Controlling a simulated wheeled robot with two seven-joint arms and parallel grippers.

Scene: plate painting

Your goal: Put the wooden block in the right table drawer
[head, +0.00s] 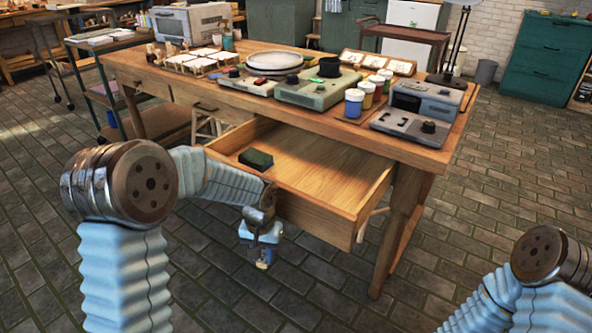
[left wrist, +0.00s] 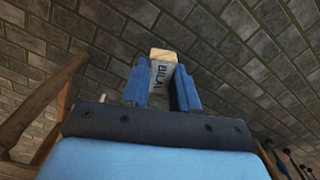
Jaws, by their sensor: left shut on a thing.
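The right table drawer (head: 300,165) is pulled open. My left gripper (head: 262,256) is outside the drawer, in front of and below its front panel, pointing down. In the left wrist view, its two blue fingers (left wrist: 161,95) are shut on the wooden block (left wrist: 163,72), a pale piece with dark lettering. The block juts out past the fingertips, with the brick floor behind it. In the head view the block is mostly hidden by the fingers. My right gripper is out of view; only part of its arm shows at the lower right.
A dark green box-like item (head: 256,159) lies in the drawer's left part; the rest of the drawer is bare. The table top (head: 420,148) is crowded with devices, paint jars (head: 354,103) and a round plate (head: 275,61). Brick floor is clear in front.

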